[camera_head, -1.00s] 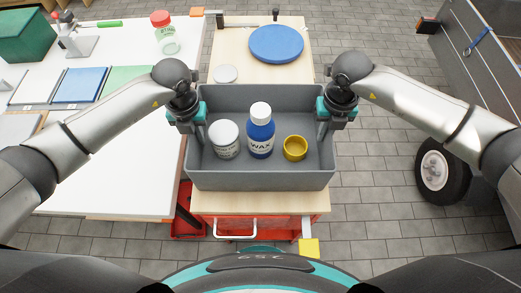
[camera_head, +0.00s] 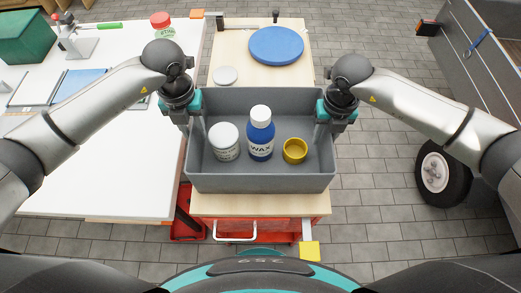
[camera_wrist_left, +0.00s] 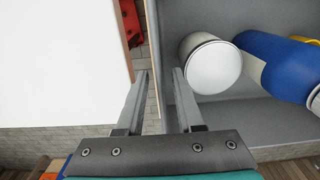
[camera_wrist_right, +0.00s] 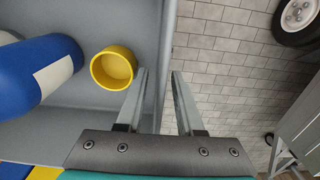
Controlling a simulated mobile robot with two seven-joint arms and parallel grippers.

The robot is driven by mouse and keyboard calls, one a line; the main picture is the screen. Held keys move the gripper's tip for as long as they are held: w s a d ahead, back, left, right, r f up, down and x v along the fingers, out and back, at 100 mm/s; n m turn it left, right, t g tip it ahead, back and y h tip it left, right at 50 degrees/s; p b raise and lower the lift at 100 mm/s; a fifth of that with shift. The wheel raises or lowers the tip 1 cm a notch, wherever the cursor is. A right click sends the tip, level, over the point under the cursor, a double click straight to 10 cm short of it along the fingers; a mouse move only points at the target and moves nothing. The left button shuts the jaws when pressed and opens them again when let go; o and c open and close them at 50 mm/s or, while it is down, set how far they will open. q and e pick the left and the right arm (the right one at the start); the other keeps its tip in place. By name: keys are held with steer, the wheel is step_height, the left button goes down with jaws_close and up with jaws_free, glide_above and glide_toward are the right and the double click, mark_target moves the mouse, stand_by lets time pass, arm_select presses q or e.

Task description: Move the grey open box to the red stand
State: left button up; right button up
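The grey open box (camera_head: 260,181) stands on the near part of a wood-topped bench. It holds a white-lidded jar (camera_head: 224,142), a blue wax bottle (camera_head: 261,139) and a yellow cup (camera_head: 295,150). My left gripper (camera_head: 204,140) is at the box's left wall; in the left wrist view its fingers (camera_wrist_left: 162,71) are apart, with the wall's rim between them. My right gripper (camera_head: 320,143) is at the right wall; in the right wrist view its parted fingers (camera_wrist_right: 158,72) straddle that wall. A low red thing (camera_head: 186,215) shows left of the bench; whether it is the red stand I cannot tell.
A blue disc (camera_head: 276,45) and a grey round lid (camera_head: 225,75) lie behind the box on the bench top (camera_head: 250,78). A white table (camera_head: 100,165) stands close on the left. Paved floor (camera_head: 380,200) is open to the right, before a wheeled cart (camera_head: 440,172).

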arm_select(q)
step_height(320, 180, up, 7)
steer(key=shift+f, duration=0.1)
steer(key=shift+r, duration=0.25)
arm_select(e)
steer(key=shift+r, duration=0.2)
step_height(320, 180, up, 12)
steer(key=shift+f, duration=0.15)
